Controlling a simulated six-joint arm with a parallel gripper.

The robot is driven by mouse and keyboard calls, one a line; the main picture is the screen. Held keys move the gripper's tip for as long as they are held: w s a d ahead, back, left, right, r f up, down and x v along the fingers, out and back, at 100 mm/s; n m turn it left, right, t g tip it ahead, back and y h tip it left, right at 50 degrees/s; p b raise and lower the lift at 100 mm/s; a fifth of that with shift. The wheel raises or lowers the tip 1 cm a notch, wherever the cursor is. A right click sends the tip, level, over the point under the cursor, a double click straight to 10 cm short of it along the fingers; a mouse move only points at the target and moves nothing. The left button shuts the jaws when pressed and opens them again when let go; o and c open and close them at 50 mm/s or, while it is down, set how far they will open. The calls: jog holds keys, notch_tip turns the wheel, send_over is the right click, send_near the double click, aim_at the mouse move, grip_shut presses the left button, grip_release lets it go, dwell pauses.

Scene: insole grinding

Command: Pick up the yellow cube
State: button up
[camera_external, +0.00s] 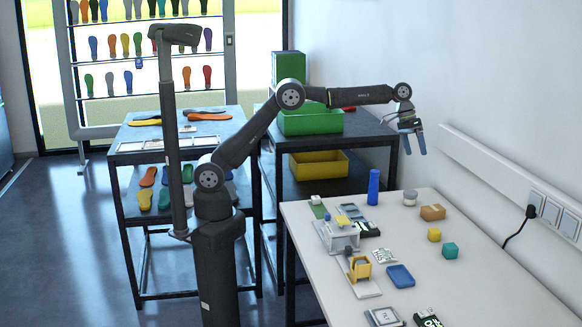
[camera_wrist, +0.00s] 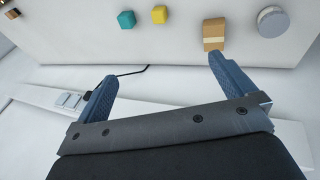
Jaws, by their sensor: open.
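The small yellow cube (camera_external: 434,234) lies on the white table, between a cardboard box and a teal block. In the wrist view the yellow cube (camera_wrist: 160,14) is near the top edge, beyond my fingers. My gripper (camera_external: 413,144) is open and empty, with blue fingers pointing down, well above the far part of the table. In the wrist view my gripper (camera_wrist: 158,78) shows its two fingers wide apart, with nothing between them but the table edge and wall strip.
A teal block (camera_external: 450,250) and a cardboard box (camera_external: 432,212) flank the cube. A blue cylinder (camera_external: 373,187), a grey round container (camera_external: 410,198) and a blue tray (camera_external: 400,276) are also on the table (camera_external: 500,290). A wall strip with sockets (camera_external: 552,212) runs along the right.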

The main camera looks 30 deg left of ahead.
jog(key=c, duration=0.8)
jog(key=m+t+y, duration=0.1)
jog(key=t, duration=0.3)
send_near(432, 231)
jog(key=x, duration=0.4)
jog(key=shift+s+a+f, duration=0.15)
jog(key=shift+s+f, duration=0.05)
jog(key=shift+c, duration=0.2)
jog(key=shift+w+x, duration=0.15)
jog(key=shift+x, duration=1.45)
jog(key=shift+w+x, duration=0.1)
jog(key=shift+x, duration=1.45)
